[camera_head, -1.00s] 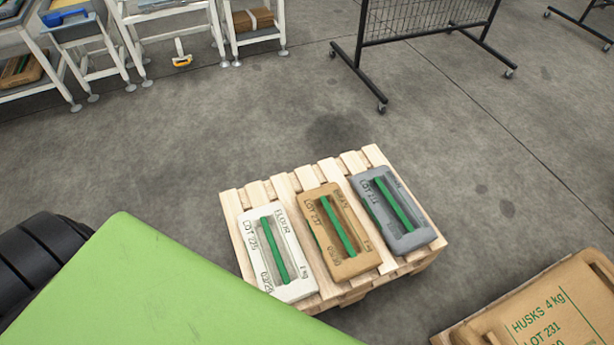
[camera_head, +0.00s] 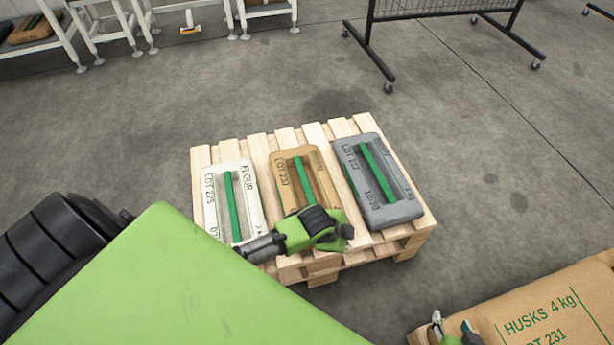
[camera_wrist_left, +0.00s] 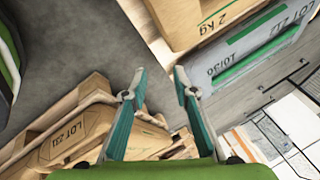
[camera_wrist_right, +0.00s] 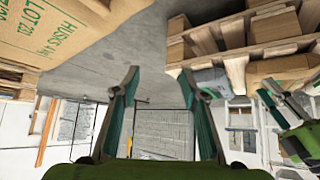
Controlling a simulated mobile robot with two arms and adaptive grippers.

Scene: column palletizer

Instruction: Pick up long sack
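The long tan sack marked HUSKS 4 kg, LOT 231 (camera_head: 545,305) lies at the bottom right of the head view, cut off by the frame. It also shows in the left wrist view (camera_wrist_left: 75,136) and the right wrist view (camera_wrist_right: 55,35). My right gripper (camera_head: 452,323) shows at the sack's left end; contact cannot be told. Its fingers are apart and empty in its wrist view (camera_wrist_right: 160,80). My left arm reaches over the pallet of small sacks; its fingertips are hidden in the head view. The left gripper (camera_wrist_left: 157,90) is open and empty in its wrist view.
A wooden pallet (camera_head: 258,150) holds a white sack (camera_head: 215,190), a brown sack (camera_head: 318,180) and a grey sack (camera_head: 385,200), each with a green strip. A black wire rack (camera_head: 440,12) and white tables (camera_head: 120,25) stand behind. Floor between is clear.

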